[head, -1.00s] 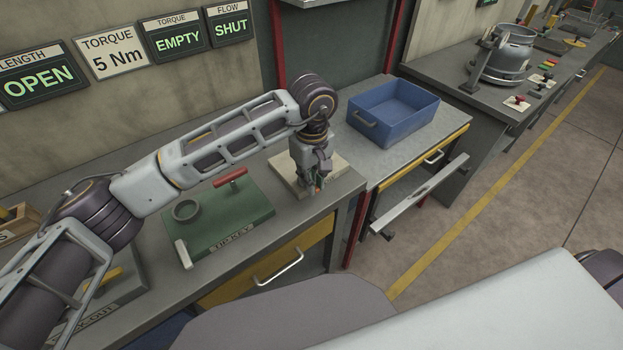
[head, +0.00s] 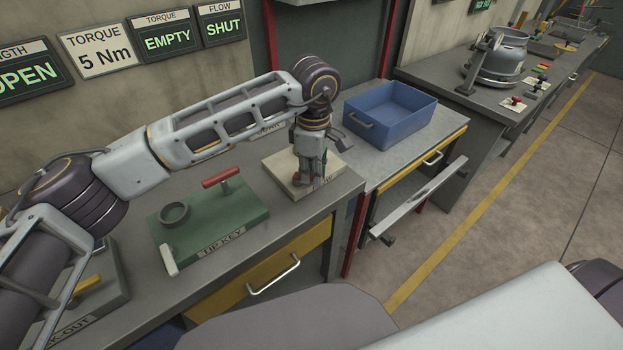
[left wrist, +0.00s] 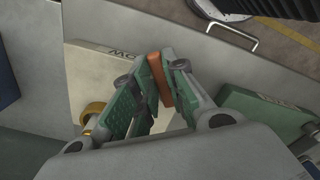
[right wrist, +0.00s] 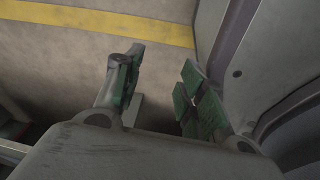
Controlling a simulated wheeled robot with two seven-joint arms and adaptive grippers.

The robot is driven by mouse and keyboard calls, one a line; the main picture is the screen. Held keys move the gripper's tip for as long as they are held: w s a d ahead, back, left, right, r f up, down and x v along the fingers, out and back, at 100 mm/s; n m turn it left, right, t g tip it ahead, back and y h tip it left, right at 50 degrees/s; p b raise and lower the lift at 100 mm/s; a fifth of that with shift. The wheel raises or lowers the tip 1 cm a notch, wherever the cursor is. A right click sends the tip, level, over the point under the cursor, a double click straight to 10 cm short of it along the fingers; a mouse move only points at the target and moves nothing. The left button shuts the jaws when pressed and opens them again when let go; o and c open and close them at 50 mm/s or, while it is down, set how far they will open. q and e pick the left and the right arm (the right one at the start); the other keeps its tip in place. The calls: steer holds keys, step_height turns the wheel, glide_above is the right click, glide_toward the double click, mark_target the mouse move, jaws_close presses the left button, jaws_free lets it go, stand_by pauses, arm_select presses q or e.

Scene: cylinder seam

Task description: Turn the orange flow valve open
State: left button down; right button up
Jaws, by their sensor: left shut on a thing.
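The orange flow valve handle (left wrist: 159,80) is between the fingers of my left gripper (left wrist: 152,72) in the left wrist view. The gripper is shut on it. In the head view my left gripper (head: 309,182) points down over the cream plate (head: 277,164) that bears the valve. Only a little orange shows at its fingertips, so the handle's angle is hard to tell. The FLOW sign (head: 221,27) on the wall reads SHUT. My right gripper (right wrist: 162,72) is open and empty over the floor in the right wrist view.
A green TIP KEY plate (head: 205,218) with a red handle (head: 221,177) and a grey ring (head: 174,214) lies left of the cream plate. A blue bin (head: 390,113) stands on the right bench. A yellow drawer (head: 265,282) is below the bench edge.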

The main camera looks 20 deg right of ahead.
arm_select(q)
steer(key=n, duration=0.1)
steer(key=w+n+b, duration=0.1)
steer(key=n, duration=0.1)
steer(key=shift+d, duration=0.3)
steer(key=n, duration=0.1)
steer(key=w+n+b, duration=0.1)
steer(key=shift+d+n, duration=0.1)
steer(key=shift+n, duration=0.2)
steer(key=n, duration=0.1)
steer(key=n+b, duration=0.1)
steer(key=shift+w+n, duration=0.3)
steer(key=shift+w, duration=0.1)
steer(key=shift+w+n+b, duration=0.2)
steer(key=shift+w+n, duration=0.1)
steer(key=shift+n, duration=0.5)
steer(key=shift+w+n+b, duration=0.15)
steer(key=shift+w+n, duration=0.1)
steer(key=shift+n, duration=0.55)
arm_select(e)
steer(key=w+a+r, duration=0.3)
steer(key=w+a, duration=0.1)
steer(key=w, duration=0.3)
steer(key=shift+a+r, duration=0.35)
steer(key=shift+r, duration=0.05)
